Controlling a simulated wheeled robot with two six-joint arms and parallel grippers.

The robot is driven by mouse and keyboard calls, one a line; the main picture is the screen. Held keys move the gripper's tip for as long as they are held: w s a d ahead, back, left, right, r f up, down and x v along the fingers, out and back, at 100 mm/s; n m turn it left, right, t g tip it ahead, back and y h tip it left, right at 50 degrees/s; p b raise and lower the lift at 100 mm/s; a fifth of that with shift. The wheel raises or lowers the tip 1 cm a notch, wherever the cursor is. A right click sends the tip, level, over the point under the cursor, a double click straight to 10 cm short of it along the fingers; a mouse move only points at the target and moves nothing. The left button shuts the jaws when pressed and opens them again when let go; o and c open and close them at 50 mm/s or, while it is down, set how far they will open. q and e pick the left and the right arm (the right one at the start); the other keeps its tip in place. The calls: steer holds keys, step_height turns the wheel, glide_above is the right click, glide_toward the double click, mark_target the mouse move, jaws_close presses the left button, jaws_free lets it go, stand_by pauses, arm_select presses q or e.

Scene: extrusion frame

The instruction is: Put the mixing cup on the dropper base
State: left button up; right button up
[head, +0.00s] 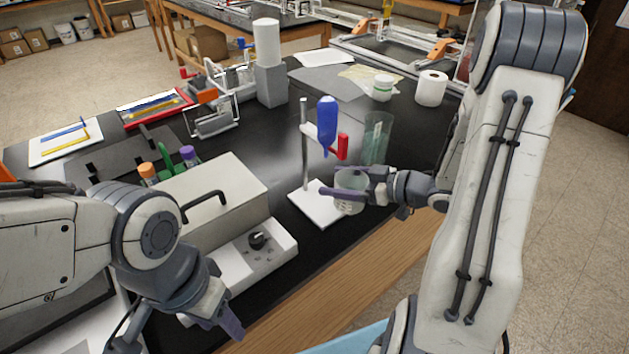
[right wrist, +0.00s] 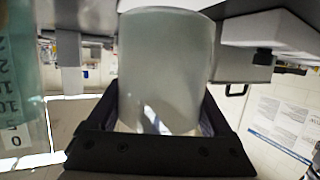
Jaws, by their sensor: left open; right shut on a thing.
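The mixing cup (head: 350,204) is a greyish, see-through cup with markings. My right gripper (head: 350,183) is shut around its sides, and the cup (right wrist: 167,70) fills the middle of the right wrist view between the two fingers. The dropper base (head: 318,210) is a white plate with a metal post, a blue dropper (head: 327,122) and a red valve (head: 342,146). In the head view the cup overlaps the plate's right edge, below and right of the dropper; I cannot tell whether they touch. My left gripper (head: 228,316) is open and empty at the front left.
A clear greenish cylinder (head: 376,140) stands just behind my right gripper; its scale (right wrist: 12,105) shows at the wrist view's left. A white box with a handle and knob (head: 257,240) sits left of the base. A paper roll (head: 431,88) stands at the back right.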

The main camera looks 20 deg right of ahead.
steer(key=w+a, duration=0.4)
steer(key=shift+p, duration=0.35)
steer(key=shift+w+a+f, duration=0.1)
steer(key=shift+w+a, duration=0.1)
steer(key=shift+w, duration=0.1)
steer(key=shift+f, duration=1.65)
steer(key=shift+f, duration=0.15)
steer(key=o, duration=1.2)
steer(key=shift+o, duration=0.2)
